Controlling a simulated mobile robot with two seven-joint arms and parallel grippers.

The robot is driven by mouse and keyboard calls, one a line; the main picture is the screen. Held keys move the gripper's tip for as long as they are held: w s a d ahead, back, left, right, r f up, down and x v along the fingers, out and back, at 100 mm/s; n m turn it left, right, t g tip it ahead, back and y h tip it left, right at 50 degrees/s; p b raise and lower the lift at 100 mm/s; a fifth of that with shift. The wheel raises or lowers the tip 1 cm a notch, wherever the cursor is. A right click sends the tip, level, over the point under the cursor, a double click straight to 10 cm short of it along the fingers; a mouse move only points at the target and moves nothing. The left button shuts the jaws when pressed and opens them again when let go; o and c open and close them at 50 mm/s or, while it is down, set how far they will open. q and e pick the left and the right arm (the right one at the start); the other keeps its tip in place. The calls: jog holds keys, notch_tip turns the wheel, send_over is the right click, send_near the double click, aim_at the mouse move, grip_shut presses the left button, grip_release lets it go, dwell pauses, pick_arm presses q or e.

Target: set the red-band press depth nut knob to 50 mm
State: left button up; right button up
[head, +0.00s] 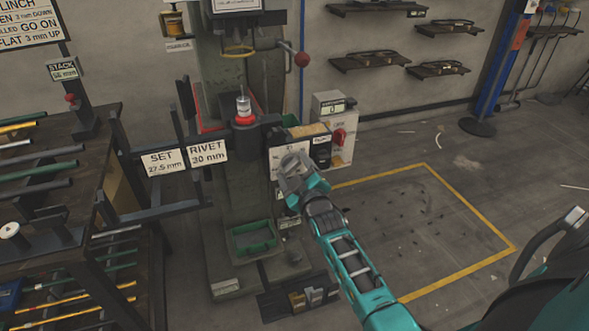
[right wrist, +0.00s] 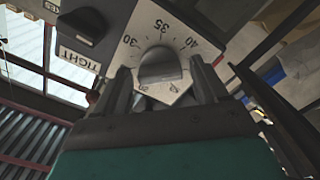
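The press (head: 235,190) with a red band (head: 210,127) stands at centre in the head view. Its white dial panel (head: 289,145) is partly hidden by my right gripper (head: 300,180). In the right wrist view, the dark rounded knob (right wrist: 160,68) sits on a white dial (right wrist: 160,25) marked 30, 35 and 40 along the top; lower numbers are partly covered. My right gripper (right wrist: 160,80) is open, one finger on each side of the knob, with small gaps apparent. The knob's exact setting cannot be read. My left gripper is not in view.
A black switch (right wrist: 80,25) sits beside a TIGHT label (right wrist: 78,59). A grey box with a red knob (head: 338,137) stands behind the panel. SET (head: 163,163) and RIVET (head: 208,151) signs hang left. A rack of bars (head: 60,180) stands farther left. Yellow-lined floor (head: 430,220) is mostly free.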

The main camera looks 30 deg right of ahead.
jog(key=c, duration=0.9)
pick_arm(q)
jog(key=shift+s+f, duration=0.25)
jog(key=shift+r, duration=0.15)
pick_arm(e)
jog(key=shift+m, duration=0.3)
